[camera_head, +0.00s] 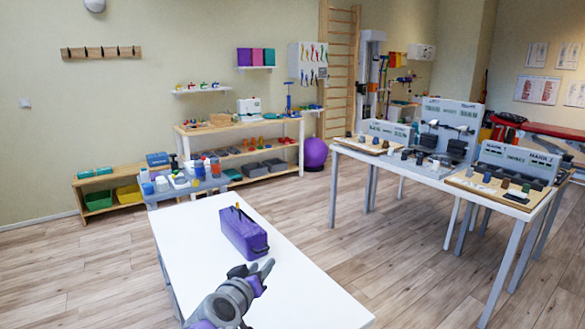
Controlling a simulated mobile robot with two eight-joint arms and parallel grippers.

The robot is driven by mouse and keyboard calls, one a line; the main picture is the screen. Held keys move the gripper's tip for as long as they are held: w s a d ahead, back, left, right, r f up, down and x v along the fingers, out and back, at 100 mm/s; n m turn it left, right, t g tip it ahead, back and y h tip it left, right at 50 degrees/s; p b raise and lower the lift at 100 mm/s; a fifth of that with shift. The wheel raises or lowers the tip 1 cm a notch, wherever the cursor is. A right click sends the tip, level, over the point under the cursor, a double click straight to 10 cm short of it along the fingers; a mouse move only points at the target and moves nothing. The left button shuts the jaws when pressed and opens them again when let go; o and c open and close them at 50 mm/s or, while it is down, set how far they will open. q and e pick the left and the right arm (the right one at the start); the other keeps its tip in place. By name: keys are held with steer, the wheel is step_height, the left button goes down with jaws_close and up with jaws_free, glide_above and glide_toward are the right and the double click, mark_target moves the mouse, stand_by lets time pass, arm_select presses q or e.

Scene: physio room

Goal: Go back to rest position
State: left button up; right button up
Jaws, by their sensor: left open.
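My left gripper (255,270) is over the white table (190,237) in front of me, with its arm coming in from the bottom of the picture. Its fingers are apart, and I see nothing held between them. A purple box (243,235) stands on the table just beyond the gripper. A small orange-tipped item (238,207) shows at the far end of the box. The gripper looks close to the near end of the box; I cannot tell whether they touch. My right gripper is not in the picture.
A table (373,164) with panels and small dark pieces stands at the right. A trolley (165,198) with bottles stands behind the white table. Wood floor (320,215) is clear between the tables.

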arm_select(q)
steer(key=s+a+f+m+g+y, duration=0.1)
steer(key=s+a+f+g, duration=0.25)
steer(key=s+f, duration=0.65)
steer(key=s+a+f+g+y+p, duration=0.1)
steer(key=s+a+f+g, duration=0.3)
steer(key=s, duration=1)
steer(key=s+a+f+m+g+y, duration=0.1)
steer(key=s+a+f+g+y, duration=0.15)
steer(key=s+f, duration=0.8)
step_height(320, 180, up, 18)
steer(key=w+t+p, duration=0.1)
steer(key=p, duration=1.3)
steer(key=shift+w+f+h, duration=0.2)
steer(key=shift+f+h, duration=0.05)
steer(key=shift+h, duration=0.2)
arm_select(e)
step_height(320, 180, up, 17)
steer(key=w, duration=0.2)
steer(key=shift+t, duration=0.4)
arm_select(q)
steer(key=shift+s+a, duration=0.1)
steer(key=shift+s, duration=0.05)
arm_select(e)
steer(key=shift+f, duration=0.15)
